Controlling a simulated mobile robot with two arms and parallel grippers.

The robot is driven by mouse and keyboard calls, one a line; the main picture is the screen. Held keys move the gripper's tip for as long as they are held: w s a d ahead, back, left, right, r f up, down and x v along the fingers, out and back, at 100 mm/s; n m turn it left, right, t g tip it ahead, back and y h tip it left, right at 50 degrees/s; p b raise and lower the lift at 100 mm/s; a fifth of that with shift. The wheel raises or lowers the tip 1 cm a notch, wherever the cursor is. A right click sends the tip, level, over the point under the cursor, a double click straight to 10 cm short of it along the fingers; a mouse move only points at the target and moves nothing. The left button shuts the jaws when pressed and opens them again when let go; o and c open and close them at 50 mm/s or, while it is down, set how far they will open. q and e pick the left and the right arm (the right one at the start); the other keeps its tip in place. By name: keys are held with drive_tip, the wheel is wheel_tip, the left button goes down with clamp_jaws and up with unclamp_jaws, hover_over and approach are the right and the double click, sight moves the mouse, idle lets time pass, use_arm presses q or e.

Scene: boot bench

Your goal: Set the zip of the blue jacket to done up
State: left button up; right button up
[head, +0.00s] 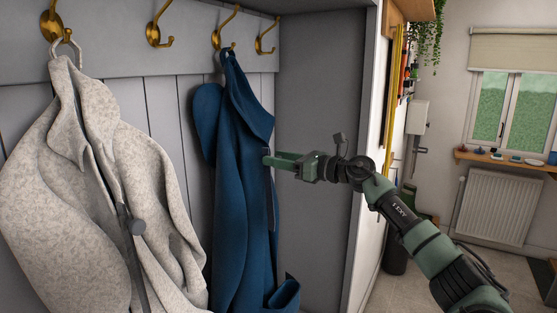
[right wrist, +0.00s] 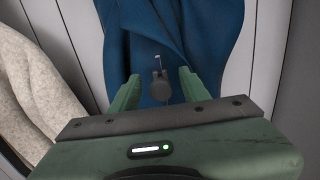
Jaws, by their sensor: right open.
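The blue jacket (head: 235,190) hangs by its collar from a brass hook in the head view, and its cloth fills the middle of the right wrist view (right wrist: 150,35). A dark zip strip (head: 270,205) runs down its right edge. My right gripper (head: 268,160) is at the jacket's right edge, around its upper half. In the right wrist view, its two green fingers (right wrist: 160,78) are apart, with a dark grey zip pull (right wrist: 160,88) showing between them. I cannot tell whether either finger touches the pull. My left gripper is out of view.
A speckled light grey jacket (head: 85,190) with a dark zip and round pull (head: 137,227) hangs to the left. Brass hooks (head: 158,30) line the rail. A grey side panel (head: 320,120) stands close right of the blue jacket, behind my right arm.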

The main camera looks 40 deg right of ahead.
drive_tip(key=shift+s+d+f, duration=0.15)
drive_tip(key=shift+s+f, duration=0.05)
drive_tip(key=b+v, duration=0.5)
drive_tip(key=v, duration=0.2)
drive_tip(key=shift+s+r, duration=0.2)
